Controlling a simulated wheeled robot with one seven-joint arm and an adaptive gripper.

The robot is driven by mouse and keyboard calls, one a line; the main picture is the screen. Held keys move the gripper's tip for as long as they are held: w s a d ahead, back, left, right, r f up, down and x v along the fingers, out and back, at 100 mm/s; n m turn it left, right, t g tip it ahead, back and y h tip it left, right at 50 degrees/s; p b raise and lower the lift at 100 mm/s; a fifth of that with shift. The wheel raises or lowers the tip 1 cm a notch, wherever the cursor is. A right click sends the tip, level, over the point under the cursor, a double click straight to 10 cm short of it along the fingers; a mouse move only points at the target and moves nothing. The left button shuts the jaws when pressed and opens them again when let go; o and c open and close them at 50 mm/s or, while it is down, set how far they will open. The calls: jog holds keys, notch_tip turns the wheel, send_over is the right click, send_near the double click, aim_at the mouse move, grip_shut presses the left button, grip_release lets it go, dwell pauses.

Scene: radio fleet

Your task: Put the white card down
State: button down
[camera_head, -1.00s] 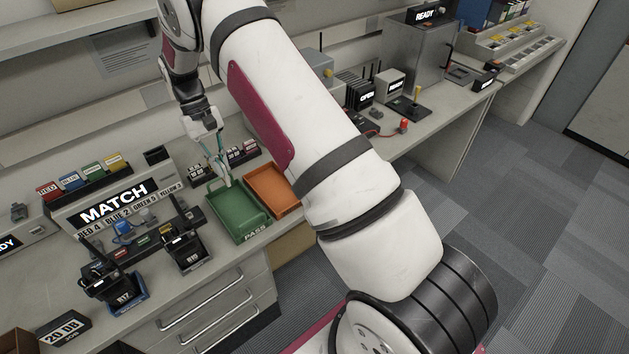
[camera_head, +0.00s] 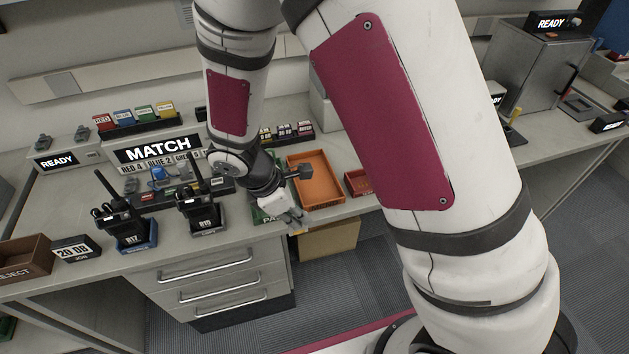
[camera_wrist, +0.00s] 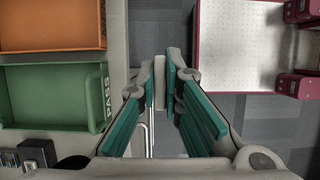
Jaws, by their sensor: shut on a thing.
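My gripper (camera_head: 291,220) is in front of the bench, beside the green PASS tray, in the head view. In the wrist view my gripper (camera_wrist: 161,84) has its teal-padded fingers closed at the tips on a thin pale strip, the white card (camera_wrist: 160,82), seen nearly edge-on. The card cannot be made out in the head view. In the wrist view the fingertips are over the floor, to the right of the bench's front edge (camera_wrist: 117,35). The card touches no surface that I can see.
The green PASS tray (camera_wrist: 50,95) and an orange tray (camera_wrist: 50,25) lie on the bench left of the fingers. Two radios, R17 (camera_head: 124,226) and R19 (camera_head: 203,212), stand on the bench. Drawer handles stick out below. My own pale deck (camera_wrist: 240,45) is to the right.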

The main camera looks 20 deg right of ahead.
jog(key=w+d+f, duration=0.1)
jog(key=w+d, duration=0.2)
jog(key=w, duration=0.1)
jog(key=w+d+f+p, duration=0.1)
jog(key=w+d, duration=0.2)
jog(key=w, duration=0.1)
jog(key=w+d+f, duration=0.2)
jog(key=w+d, duration=0.1)
jog(key=w, duration=0.1)
jog(key=shift+w+d+p, duration=0.15)
jog(key=shift+d+p, duration=0.15)
jog(key=shift+p, duration=0.05)
jog(key=shift+w+f, duration=0.1)
jog(key=shift+f, duration=0.4)
jog(key=shift+f, duration=0.1)
jog(key=c, duration=1.7)
grip_release()
